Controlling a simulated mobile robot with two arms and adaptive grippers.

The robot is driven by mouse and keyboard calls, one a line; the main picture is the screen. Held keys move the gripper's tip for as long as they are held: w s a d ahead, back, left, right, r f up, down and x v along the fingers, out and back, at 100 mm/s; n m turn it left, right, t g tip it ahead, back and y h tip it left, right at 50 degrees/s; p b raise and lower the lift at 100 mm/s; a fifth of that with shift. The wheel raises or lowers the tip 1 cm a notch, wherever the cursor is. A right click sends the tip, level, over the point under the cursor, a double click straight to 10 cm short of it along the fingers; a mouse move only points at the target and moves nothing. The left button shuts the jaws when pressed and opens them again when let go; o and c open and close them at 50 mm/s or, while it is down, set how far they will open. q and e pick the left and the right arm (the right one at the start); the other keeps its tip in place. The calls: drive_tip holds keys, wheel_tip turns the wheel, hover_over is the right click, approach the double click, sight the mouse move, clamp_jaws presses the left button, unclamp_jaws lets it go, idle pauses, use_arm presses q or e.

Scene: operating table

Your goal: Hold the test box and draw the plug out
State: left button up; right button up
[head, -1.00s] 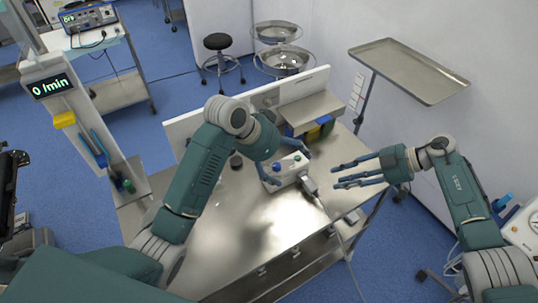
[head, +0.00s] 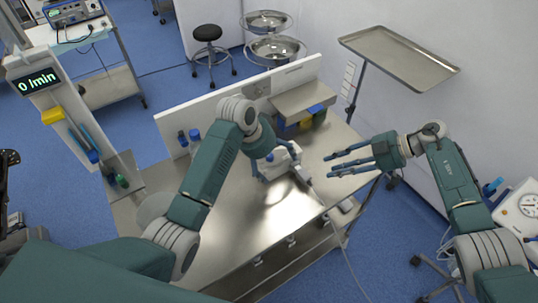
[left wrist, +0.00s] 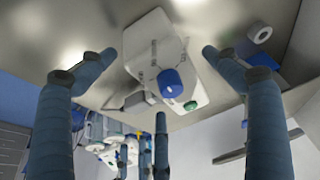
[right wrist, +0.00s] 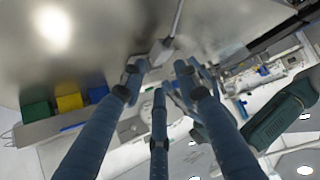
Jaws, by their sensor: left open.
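The white test box (head: 287,153) stands on the steel table, with a blue knob and a green button in the left wrist view (left wrist: 155,45). My left gripper (head: 278,166) is open over it, one finger on each side; the left wrist view shows gaps between the fingertips (left wrist: 158,54) and the box. The pale plug (head: 303,173) is at the box's right end, with a cable running from it; it also shows in the right wrist view (right wrist: 161,50). My right gripper (head: 329,165) is open and empty, right of the plug and apart from it.
A shelf with coloured bins (head: 300,122) stands behind the box, by the white back panel (head: 230,103). Blue-capped bottles (head: 189,138) stand at the back left. The table front (head: 245,225) is clear. A steel tray stand (head: 400,58) is at the right.

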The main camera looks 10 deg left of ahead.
use_arm(q)
drive_tip(key=shift+w+f, duration=0.1)
drive_tip(key=shift+f, duration=0.2)
